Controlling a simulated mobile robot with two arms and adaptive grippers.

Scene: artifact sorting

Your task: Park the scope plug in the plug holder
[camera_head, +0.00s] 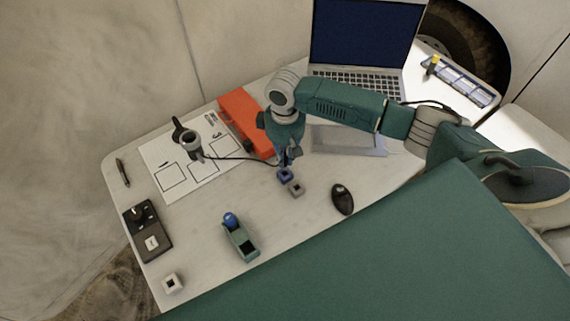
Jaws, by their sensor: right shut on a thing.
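My right gripper (287,155) points down over the middle of the table and is shut on the scope plug, which its fingers mostly hide. A thin dark cable (235,157) runs from the grey and black scope (191,143) to the fingertips. Just below the fingertips are a small blue block (285,174) and a grey block (296,188), side by side. I cannot tell whether the plug touches the blue block. A pale cube with a dark opening (172,283) stands at the front left. Which of these blocks is the plug holder is not clear. My left gripper is not in view.
The scope stands on a white sheet with outlined squares (171,178). An orange-red case (246,122) and a laptop (363,45) lie behind. A black mouse (342,199), a green holder with a blue top (240,240) and a dark control box (148,231) are nearer.

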